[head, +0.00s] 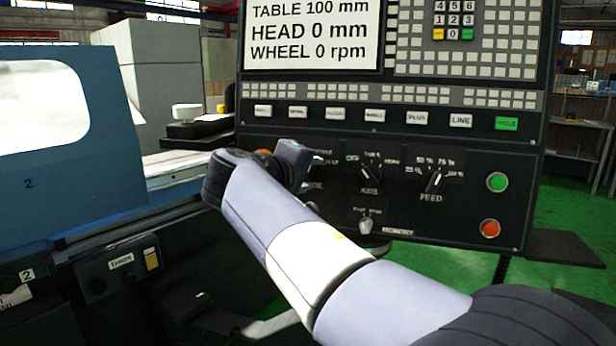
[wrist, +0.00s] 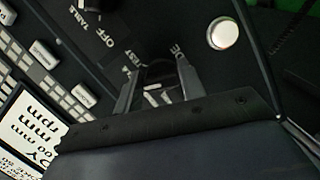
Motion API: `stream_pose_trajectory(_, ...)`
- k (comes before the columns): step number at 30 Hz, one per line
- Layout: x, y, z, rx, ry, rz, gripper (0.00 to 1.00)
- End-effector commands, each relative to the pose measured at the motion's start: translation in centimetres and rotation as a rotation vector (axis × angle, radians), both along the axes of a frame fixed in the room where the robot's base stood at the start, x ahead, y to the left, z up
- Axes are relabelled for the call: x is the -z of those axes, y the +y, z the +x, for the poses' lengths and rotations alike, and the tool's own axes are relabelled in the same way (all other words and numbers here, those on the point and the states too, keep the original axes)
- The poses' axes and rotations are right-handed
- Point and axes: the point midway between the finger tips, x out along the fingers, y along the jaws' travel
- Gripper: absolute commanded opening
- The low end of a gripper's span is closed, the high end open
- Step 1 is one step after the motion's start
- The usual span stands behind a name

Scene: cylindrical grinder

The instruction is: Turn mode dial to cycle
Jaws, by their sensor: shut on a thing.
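The mode dial is a dark knob on the lower part of the black control panel (head: 455,210). In the head view my gripper (head: 300,165) is at the panel's left side and hides most of the dial and its labels; only the end of its name shows. In the wrist view the dial (wrist: 158,86) sits between the two fingers of my gripper (wrist: 157,84), which is shut on it. White label marks show around it, but I cannot read its setting.
To the right are the axis dial (head: 370,172), the feed dial (head: 435,180), a green button (head: 497,182) and an orange-red button (head: 490,228). The screen (head: 312,35) and a key row with one green key (head: 507,124) are above.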

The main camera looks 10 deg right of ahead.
Motion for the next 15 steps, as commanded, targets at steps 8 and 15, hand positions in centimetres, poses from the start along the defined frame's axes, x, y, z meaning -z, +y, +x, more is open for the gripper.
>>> stream_pose_trajectory(8,0.18,-0.02,-0.02,0.003,0.0,0.006,0.15)
stream_pose_trajectory(15,0.18,-0.02,-0.01,0.003,0.001,0.006,0.45)
